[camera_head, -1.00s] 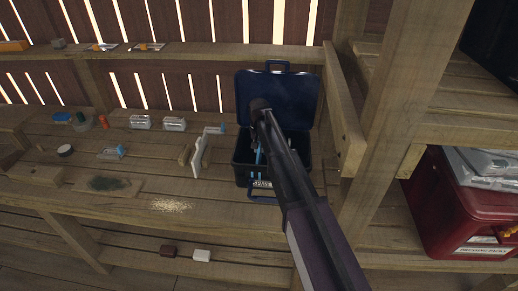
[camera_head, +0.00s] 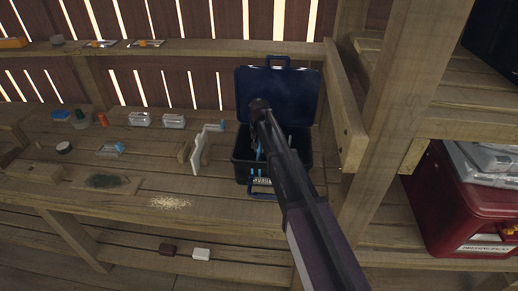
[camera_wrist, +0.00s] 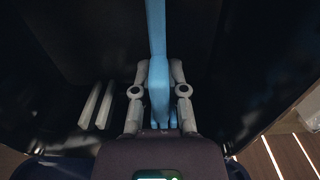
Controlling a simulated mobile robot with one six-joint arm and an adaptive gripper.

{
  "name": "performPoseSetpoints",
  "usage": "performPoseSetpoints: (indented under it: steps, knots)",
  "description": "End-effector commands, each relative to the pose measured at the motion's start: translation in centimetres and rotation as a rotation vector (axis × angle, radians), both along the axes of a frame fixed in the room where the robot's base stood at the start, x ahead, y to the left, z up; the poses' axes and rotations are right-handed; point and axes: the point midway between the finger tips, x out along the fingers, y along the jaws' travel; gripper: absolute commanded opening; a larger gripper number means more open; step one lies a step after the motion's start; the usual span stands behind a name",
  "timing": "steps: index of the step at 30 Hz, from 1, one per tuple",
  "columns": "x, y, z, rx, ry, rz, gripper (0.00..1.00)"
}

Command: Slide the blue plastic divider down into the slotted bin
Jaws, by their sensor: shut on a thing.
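The slotted bin is a dark blue case (camera_head: 241,166) with its lid (camera_head: 277,88) standing open behind it on the bench. My arm reaches over the case and hides much of its inside. In the wrist view my gripper (camera_wrist: 158,92) is shut on the blue divider (camera_wrist: 157,45), a long light-blue strip between both fingers. A light-blue sliver of it (camera_head: 258,153) shows beside my arm in the head view, within the case's outline. I cannot tell whether the divider sits in a slot or how deep it is.
Two pale slats (camera_wrist: 97,106) stand left of my gripper in the wrist view. A white bracket-like piece (camera_head: 198,153) stands just left of the case. A wooden post (camera_head: 385,120) and red bin (camera_head: 465,205) are to the right. Clear boxes (camera_head: 157,120) sit further left.

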Motion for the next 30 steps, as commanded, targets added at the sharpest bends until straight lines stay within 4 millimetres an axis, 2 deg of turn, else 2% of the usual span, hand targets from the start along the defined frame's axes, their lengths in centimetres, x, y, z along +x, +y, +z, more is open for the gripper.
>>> performPoseSetpoints:
  steps: [4, 5, 6, 8, 22, 30]
  knots:
    - [0.0, 0.0, -0.3, 0.0, 0.0, 0.0, 0.0]
    - [0.0, 0.0, -0.2, 0.0, 0.0, 0.0, 0.27]
    - [0.0, 0.0, -0.2, 0.0, 0.0, 0.0, 0.38]
    - [0.0, 0.0, -0.2, 0.0, 0.0, 0.0, 0.56]
    - [0.0, 0.0, -0.1, 0.0, 0.0, 0.0, 0.58]
    - [0.0, 0.0, 1.1, 0.0, 0.0, 0.0, 0.58]
